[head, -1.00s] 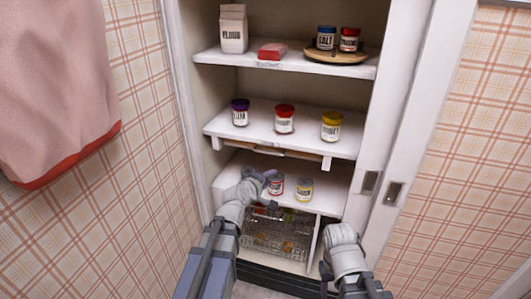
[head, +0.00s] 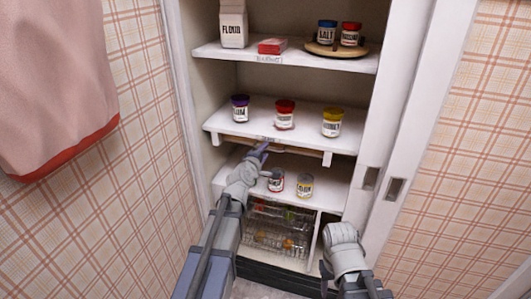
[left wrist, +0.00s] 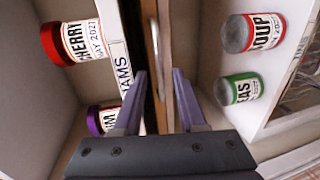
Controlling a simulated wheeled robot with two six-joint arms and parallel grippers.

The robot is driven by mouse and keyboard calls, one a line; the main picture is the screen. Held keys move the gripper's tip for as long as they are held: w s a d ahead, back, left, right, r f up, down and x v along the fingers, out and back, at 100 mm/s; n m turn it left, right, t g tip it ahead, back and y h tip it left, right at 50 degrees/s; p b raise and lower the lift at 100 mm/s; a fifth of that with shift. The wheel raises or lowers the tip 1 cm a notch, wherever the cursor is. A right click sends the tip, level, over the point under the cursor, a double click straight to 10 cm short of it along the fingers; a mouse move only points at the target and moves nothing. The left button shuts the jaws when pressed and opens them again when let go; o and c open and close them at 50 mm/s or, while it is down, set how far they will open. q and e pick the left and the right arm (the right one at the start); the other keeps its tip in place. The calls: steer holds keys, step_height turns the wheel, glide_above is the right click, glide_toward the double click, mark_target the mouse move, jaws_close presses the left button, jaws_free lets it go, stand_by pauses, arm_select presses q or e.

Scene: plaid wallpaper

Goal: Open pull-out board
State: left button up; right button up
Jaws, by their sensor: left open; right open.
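The pull-out board (head: 296,153) is a thin wooden board tucked under the middle shelf, its front edge showing below the shelf lip. In the left wrist view its brown edge (left wrist: 150,20) carries a long pale handle (left wrist: 157,75). My left gripper (head: 262,149) is open just in front of the board's left part. In the left wrist view its two purple fingers (left wrist: 160,74) stand on either side of the handle, and I cannot tell whether they touch it. My right gripper (head: 326,270) is low, in front of the cabinet's lower right, away from the board.
The middle shelf (head: 307,119) above holds jam jars. A wire basket (head: 262,238) sits below. Door panels (head: 395,190) stand at the right.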

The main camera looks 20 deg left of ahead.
arm_select(q)
steer(key=shift+x, duration=0.85)
steer(key=shift+c, duration=0.3)
jaws_close()
stand_by(0.5)
